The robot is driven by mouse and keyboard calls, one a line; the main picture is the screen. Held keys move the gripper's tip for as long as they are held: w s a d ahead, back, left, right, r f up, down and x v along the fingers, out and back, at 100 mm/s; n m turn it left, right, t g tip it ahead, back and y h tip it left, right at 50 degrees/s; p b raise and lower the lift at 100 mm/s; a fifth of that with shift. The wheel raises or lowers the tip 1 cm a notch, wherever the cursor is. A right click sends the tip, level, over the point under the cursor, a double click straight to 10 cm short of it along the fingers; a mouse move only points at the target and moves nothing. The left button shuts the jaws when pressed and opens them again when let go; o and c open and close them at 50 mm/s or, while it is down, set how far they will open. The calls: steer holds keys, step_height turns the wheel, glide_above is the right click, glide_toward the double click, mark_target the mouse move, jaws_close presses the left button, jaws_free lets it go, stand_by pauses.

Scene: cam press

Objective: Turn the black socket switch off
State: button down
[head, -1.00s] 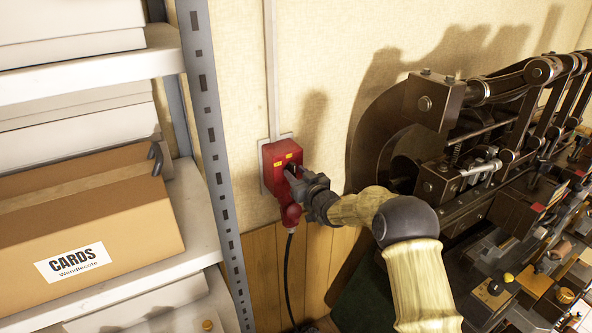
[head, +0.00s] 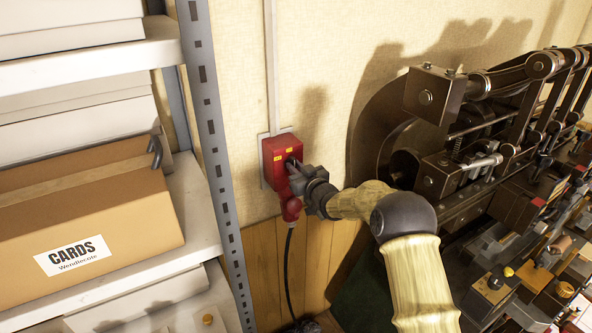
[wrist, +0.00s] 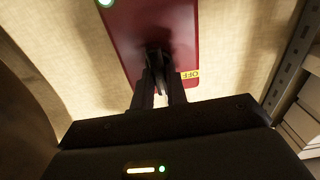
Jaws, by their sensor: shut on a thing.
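The red socket box (head: 283,152) is fixed to the wall left of centre in the head view, with small yellow labels on its face. It also fills the top middle of the wrist view (wrist: 125,30). A yellow OFF label (wrist: 190,75) shows upside down beside my fingers. My gripper (head: 292,165) is at the box's front face, its fingers shut on the black switch (wrist: 158,58), which is mostly hidden between the fingertips. The switch's exact angle cannot be told. A red plug (head: 291,208) with a black cable hangs below the box.
A metal shelf post (head: 208,140) stands close to the left of the box, with a CARDS carton (head: 120,215) on the shelf. A large dark press (head: 440,130) stands to the right, near my arm. A green light (wrist: 105,3) shows on the box.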

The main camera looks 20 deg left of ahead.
steer(key=shift+f+n+b, duration=0.15)
steer(key=shift+n+b, duration=0.25)
steer(key=shift+b, duration=0.4)
steer(key=shift+s+a+f+n+b, duration=0.1)
steer(key=shift+n+b, duration=2.75)
steer(key=shift+b, duration=0.7)
steer(key=shift+s+a+f+n+b, duration=0.1)
steer(key=shift+n+b, duration=2.7)
steer(key=shift+b, duration=0.8)
steer(key=shift+a+n+b, duration=0.1)
steer(key=shift+n+b, duration=2.75)
steer(key=shift+b, duration=0.7)
steer(key=c, duration=1.4)
jaws_free()
steer(key=shift+d, duration=0.15)
